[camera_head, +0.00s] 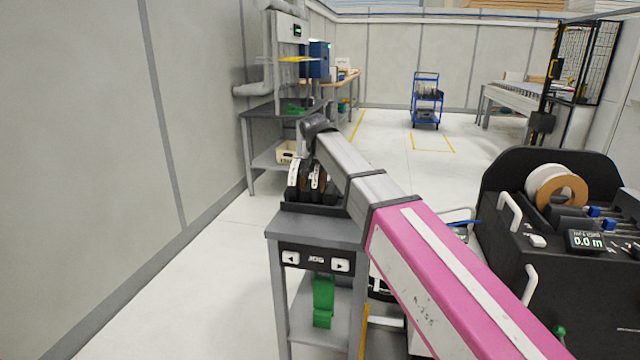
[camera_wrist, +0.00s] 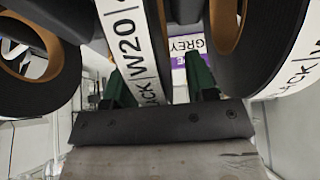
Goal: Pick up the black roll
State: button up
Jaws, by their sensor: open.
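In the wrist view, a dark roll (camera_wrist: 128,45) with a white label reading "…CK W20" stands on edge between the green fingers of my gripper (camera_wrist: 158,78). The fingers are apart, one on each side of it; I cannot tell if they touch it. In the head view, dark rolls with white labels (camera_head: 296,178) stand in a row on a small grey stand (camera_head: 310,225). My arm hides part of the row and the fingers.
In the wrist view, another dark roll (camera_wrist: 35,60) is close at the left, and a purple "GREY" label (camera_wrist: 187,45) shows behind the fingers. In the head view, a black machine (camera_head: 545,240) stands at the right. A workbench (camera_head: 262,113) is behind the stand.

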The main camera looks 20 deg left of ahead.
grip_shut()
jog(key=shift+r, duration=0.1)
